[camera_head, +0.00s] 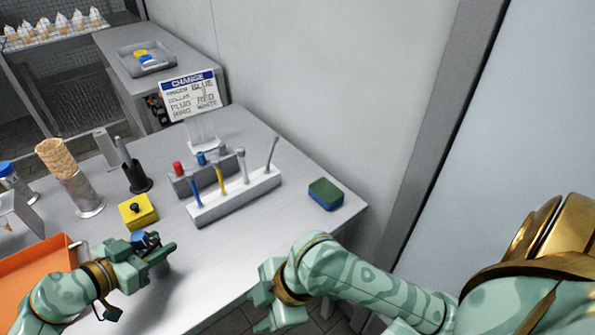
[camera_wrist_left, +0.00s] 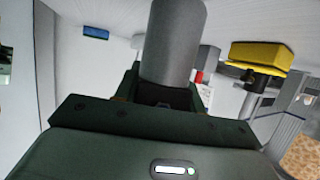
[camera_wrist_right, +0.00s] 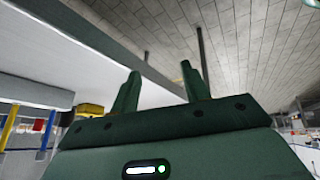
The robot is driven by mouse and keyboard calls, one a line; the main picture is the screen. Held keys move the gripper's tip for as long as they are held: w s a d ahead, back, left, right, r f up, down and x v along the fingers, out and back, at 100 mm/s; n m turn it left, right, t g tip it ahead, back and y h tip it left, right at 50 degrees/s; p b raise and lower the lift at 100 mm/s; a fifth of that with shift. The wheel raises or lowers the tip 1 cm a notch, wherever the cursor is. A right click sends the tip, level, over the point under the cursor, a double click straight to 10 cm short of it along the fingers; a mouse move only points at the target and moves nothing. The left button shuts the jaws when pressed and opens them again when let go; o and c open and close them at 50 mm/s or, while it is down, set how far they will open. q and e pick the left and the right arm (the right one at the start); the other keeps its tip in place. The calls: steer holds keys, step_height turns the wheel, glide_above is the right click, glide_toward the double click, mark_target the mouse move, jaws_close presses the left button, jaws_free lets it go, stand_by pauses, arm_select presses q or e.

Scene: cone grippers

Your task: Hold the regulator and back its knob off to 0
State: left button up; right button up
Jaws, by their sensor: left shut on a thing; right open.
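My left gripper (camera_head: 158,250) is shut on a small blue and dark part (camera_head: 147,239), seemingly the regulator, just above the table near the yellow block. In the left wrist view a grey cylinder (camera_wrist_left: 172,45) stands up between its jaws. The knob's setting cannot be read, and the fingers hide much of the part. My right gripper (camera_head: 261,298) is open and empty, out past the front edge of the table. Its two spread fingers show in the right wrist view (camera_wrist_right: 160,80) with nothing between them.
A yellow block with a black knob (camera_head: 138,211) sits behind my left gripper. A white rack (camera_head: 235,197) with several tools stands mid-table. A green and blue sponge (camera_head: 326,194) lies at right. An orange tray (camera_head: 35,262) is at left. The table front is clear.

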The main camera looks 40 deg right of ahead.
steer(key=d+f+m+t+h, duration=0.3)
steer(key=d+h, duration=0.4)
steer(key=d, duration=0.4)
steer(key=shift+w+d+m+t, duration=0.2)
steer(key=shift+w+m+t, duration=0.2)
steer(key=shift+m+t, duration=0.5)
